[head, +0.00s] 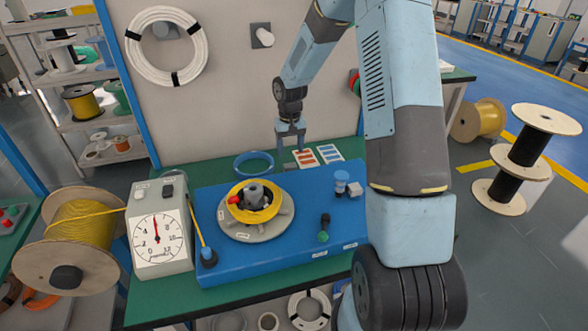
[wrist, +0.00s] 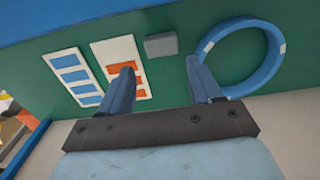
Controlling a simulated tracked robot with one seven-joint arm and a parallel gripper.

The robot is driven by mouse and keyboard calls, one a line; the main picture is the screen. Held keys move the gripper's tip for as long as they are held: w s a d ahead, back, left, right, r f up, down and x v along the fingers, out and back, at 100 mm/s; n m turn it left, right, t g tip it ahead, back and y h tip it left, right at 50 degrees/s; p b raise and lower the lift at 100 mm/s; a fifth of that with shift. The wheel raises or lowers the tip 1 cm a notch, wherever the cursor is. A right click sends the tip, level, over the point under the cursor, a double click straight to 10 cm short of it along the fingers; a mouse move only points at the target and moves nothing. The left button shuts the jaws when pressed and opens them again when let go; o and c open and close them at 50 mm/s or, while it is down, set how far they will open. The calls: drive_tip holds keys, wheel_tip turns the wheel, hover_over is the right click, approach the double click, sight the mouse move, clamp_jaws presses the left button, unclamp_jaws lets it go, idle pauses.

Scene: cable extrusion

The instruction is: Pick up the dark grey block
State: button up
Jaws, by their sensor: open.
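A small grey block (wrist: 160,45) lies on the green table, between the card with orange bars and the blue ring. In the wrist view it sits just past my gripper (wrist: 160,66), roughly centred between the fingertips, with clear space on both sides. The fingers are apart and nothing is between them. In the head view my gripper (head: 291,148) points down over the back of the table, between the ring and the cards. I cannot make out the block clearly there.
A blue ring (head: 253,164) lies left of my gripper, and two cards with orange bars (head: 305,158) and blue bars (head: 329,154) lie right. A blue machine base (head: 225,265) with a yellow coil (head: 255,212) is in front. A pale panel (head: 220,90) stands behind.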

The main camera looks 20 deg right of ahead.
sight(290, 165)
drive_tip(key=shift+s+a+f, duration=0.1)
drive_tip(key=shift+s+f, duration=0.05)
drive_tip(key=shift+f, duration=1.8)
drive_tip(key=shift+s+a+f, duration=0.1)
drive_tip(key=shift+f, duration=1.8)
drive_tip(key=c, duration=0.7)
